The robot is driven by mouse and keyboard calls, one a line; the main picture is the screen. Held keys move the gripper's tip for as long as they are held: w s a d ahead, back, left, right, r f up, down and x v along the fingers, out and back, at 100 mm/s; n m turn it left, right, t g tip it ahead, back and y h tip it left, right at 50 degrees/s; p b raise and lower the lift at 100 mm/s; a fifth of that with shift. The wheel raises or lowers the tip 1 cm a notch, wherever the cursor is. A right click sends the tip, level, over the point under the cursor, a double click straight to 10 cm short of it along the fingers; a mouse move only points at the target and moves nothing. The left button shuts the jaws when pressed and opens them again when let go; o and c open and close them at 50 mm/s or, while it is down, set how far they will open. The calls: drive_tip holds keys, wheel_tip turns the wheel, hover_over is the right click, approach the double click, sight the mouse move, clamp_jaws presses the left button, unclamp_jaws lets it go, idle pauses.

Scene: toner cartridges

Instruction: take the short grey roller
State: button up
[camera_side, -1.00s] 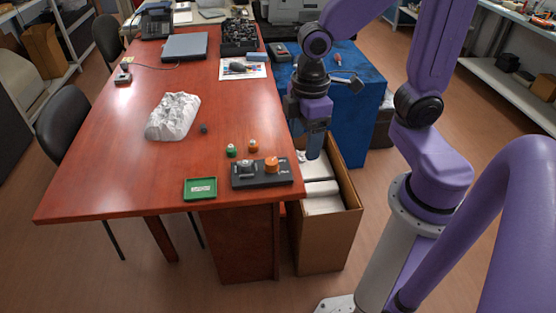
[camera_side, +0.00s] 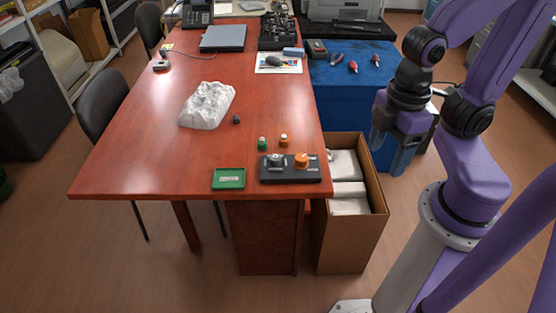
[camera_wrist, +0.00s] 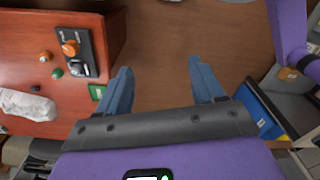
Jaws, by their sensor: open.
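A small dark grey piece (camera_side: 236,119) lies on the red-brown table, right of a crumpled white lump; it looks like the short grey roller, but it is too small to be sure. It also shows as a dark speck in the wrist view (camera_wrist: 35,88). A black holder (camera_side: 288,175) near the table's front right carries a grey knob-like part (camera_side: 275,160) and an orange one (camera_side: 301,160). My gripper (camera_side: 390,155) is open and empty, off the table's right side, beyond the cardboard box. In the wrist view its fingers (camera_wrist: 160,70) stand apart over bare floor.
A green tray (camera_side: 229,178), a green piece (camera_side: 262,143) and an orange piece (camera_side: 284,140) are near the holder. An open cardboard box (camera_side: 350,235) stands beside the table. A blue-covered table (camera_side: 350,90) holds tools. The table's front left is clear.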

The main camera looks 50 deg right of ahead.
drive_tip(key=w+a+m, duration=0.3)
drive_tip(key=w+m, duration=0.6)
drive_tip(key=w, duration=0.2)
drive_tip(key=m, duration=2.3)
hover_over(275, 156)
wheel_tip(275, 156, down, 9)
drive_tip(key=f, duration=1.1)
drive_tip(key=shift+s+d+f, duration=0.1)
drive_tip(key=shift+d+f, duration=0.15)
drive_tip(key=shift+f, duration=0.1)
drive_tip(key=shift+a+f, duration=0.2)
drive_tip(key=shift+f, duration=2.5)
drive_tip(key=c, duration=1.1)
